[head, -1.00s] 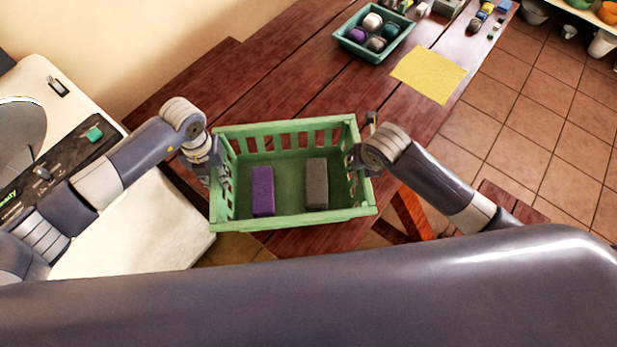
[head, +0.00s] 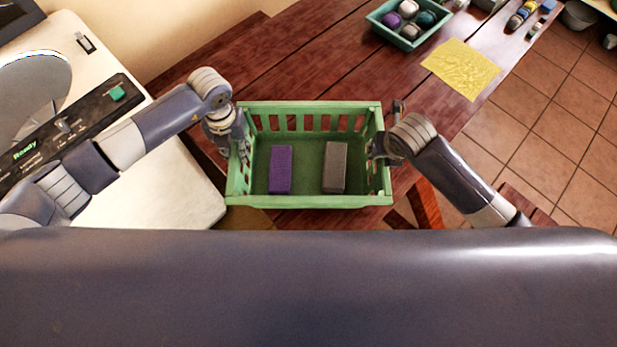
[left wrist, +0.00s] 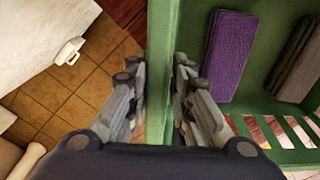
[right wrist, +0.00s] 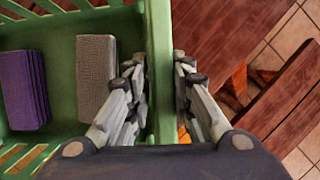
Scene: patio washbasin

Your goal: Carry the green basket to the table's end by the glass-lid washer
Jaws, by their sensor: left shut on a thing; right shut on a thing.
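The green basket (head: 308,202) is upright at the near end of the dark red wooden table (head: 310,60), beside the white washer (head: 175,200). A purple block (head: 281,170) and a grey block (head: 334,167) lie inside it. My left gripper (head: 238,146) is shut on the basket's left end wall, which shows between its fingers in the left wrist view (left wrist: 160,60). My right gripper (head: 378,150) is shut on the right end wall, also seen in the right wrist view (right wrist: 160,60). The basket's underside is hidden, so I cannot tell whether it touches the table.
A teal tray (head: 401,42) with several round items and a yellow cloth (head: 462,68) lie farther along the table. Small items stand at its far end. The washer's panel (head: 70,130) reads "Ready". Tiled floor (head: 560,150) is open on the right.

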